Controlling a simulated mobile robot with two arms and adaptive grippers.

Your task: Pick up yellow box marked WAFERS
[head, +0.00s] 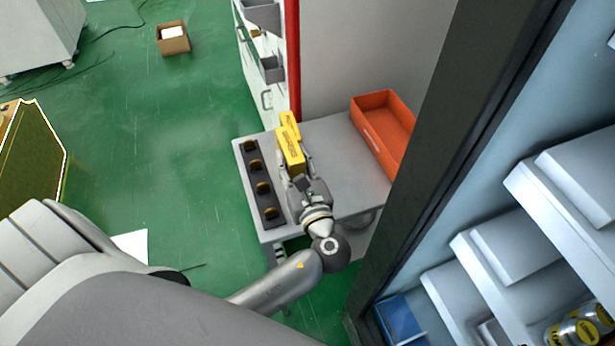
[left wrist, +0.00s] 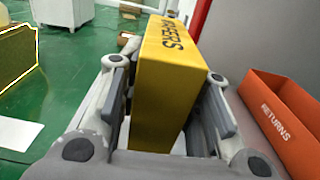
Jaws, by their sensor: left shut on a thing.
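The yellow box marked WAFERS (head: 291,149) is between the fingers of my left gripper (head: 297,172), over the grey table. In the left wrist view the yellow box (left wrist: 165,80) stands between the two fingers of the gripper (left wrist: 168,125), with its dark lettering on the upper face. The gripper is shut on it. Whether the box touches the table is hidden. My right gripper is not in view.
A grey table (head: 335,150) carries a dark rack (head: 259,184) with several round items on its left and an orange bin (head: 385,125), marked RETURNS in the left wrist view (left wrist: 285,115), on its right. A dark post (head: 440,150) and shelves stand at right.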

